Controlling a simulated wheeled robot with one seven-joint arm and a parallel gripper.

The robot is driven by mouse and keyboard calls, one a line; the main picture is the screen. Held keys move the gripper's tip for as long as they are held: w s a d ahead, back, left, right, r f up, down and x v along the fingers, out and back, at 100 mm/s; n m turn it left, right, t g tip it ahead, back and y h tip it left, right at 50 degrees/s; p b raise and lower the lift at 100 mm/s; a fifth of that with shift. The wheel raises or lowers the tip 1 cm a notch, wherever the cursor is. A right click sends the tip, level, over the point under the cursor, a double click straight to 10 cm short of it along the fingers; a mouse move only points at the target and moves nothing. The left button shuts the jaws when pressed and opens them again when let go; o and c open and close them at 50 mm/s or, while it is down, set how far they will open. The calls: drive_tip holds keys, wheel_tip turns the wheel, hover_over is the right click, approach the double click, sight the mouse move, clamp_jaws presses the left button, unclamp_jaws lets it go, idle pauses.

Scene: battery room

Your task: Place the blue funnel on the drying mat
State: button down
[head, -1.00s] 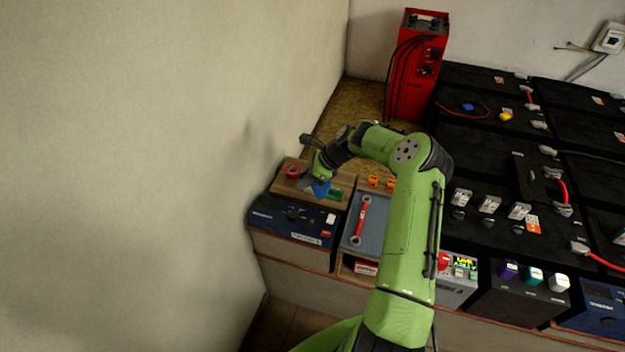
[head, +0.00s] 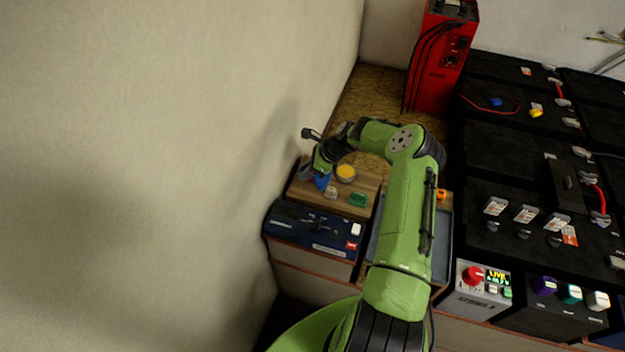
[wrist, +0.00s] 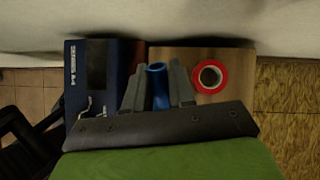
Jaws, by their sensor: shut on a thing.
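The blue funnel (head: 322,182) is in my gripper (head: 317,173), over the wooden board (head: 369,184) at the wall. In the wrist view the funnel's narrow blue spout (wrist: 159,88) stands between the two dark fingers of my gripper (wrist: 157,76), which is shut on it. From these views I cannot tell whether the funnel touches the board. A grey-blue flat surface (head: 442,240) lies right of the board, partly hidden by my arm; I cannot tell whether it is the drying mat.
A round yellow-topped container (head: 346,172), a small pale item (head: 330,192) and a green block (head: 358,199) are on the board. A red ring (wrist: 210,77) lies beside my fingers. A blue case (head: 305,230) is in front; black batteries (head: 490,150) and a red unit (head: 440,65) stand right.

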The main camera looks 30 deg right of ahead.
wheel_tip(320, 180, down, 4)
drive_tip(key=shift+w+f+b, duration=0.1)
drive_tip(key=shift+b, duration=0.2)
drive_tip(key=shift+f, duration=0.15)
drive_tip(key=c, duration=0.9)
unclamp_jaws()
drive_tip(key=shift+c, duration=0.2)
